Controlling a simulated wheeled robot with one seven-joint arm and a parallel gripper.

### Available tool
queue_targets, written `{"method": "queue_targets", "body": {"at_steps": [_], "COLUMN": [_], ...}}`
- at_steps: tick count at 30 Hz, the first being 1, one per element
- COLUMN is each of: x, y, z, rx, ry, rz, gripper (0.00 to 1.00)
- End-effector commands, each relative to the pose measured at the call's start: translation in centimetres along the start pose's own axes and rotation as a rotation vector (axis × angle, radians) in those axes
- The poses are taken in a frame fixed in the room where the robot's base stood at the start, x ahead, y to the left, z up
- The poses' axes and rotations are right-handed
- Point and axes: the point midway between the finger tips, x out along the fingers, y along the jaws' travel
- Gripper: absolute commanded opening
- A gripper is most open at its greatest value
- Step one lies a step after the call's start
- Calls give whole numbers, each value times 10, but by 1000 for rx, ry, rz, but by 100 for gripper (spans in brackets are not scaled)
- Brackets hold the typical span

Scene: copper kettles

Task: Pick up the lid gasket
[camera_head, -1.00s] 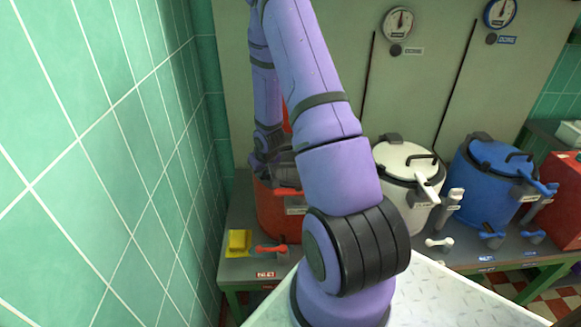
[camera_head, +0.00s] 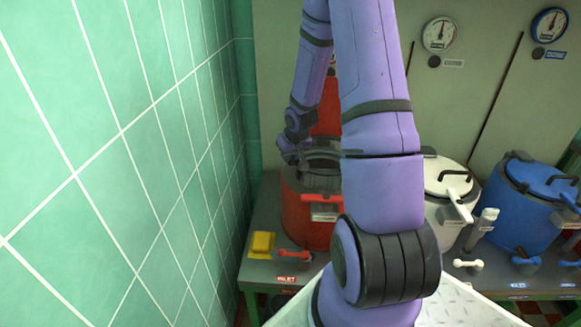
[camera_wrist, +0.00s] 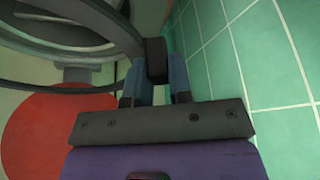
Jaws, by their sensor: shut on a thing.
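The lid gasket, a thin dark ring, is between my gripper's fingers (camera_wrist: 156,76) in the wrist view. Its band (camera_wrist: 118,25) curves away to the upper left, and a black block on it sits at the fingertips. In the head view my gripper (camera_head: 290,154) is at the left rim of the open red kettle (camera_head: 305,215). The gasket (camera_head: 325,152) shows there as a dark band at or just above the kettle's mouth; whether it touches is unclear. My arm hides part of the kettle. The raised red lid (camera_head: 328,112) stands behind it.
The green tiled wall (camera_head: 130,150) is close on the left. A white kettle (camera_head: 445,185) and a blue kettle (camera_head: 525,205) stand to the right on the same bench.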

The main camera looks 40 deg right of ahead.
Motion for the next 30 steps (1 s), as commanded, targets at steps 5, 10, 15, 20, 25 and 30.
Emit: {"method": "queue_targets", "body": {"at_steps": [5, 10, 15, 20, 25, 30], "x": [-32, -56, -75, -86, -96, -108], "y": [2, 2, 1, 0, 1, 1], "z": [-14, -24, -31, -36, -40, -45], "rx": [2, 2, 1, -1, 0, 0], "ry": [5, 4, 3, 2, 3, 3], "rz": [2, 2, 2, 1, 2, 2], "gripper": [0, 0, 0, 0, 0, 0]}}
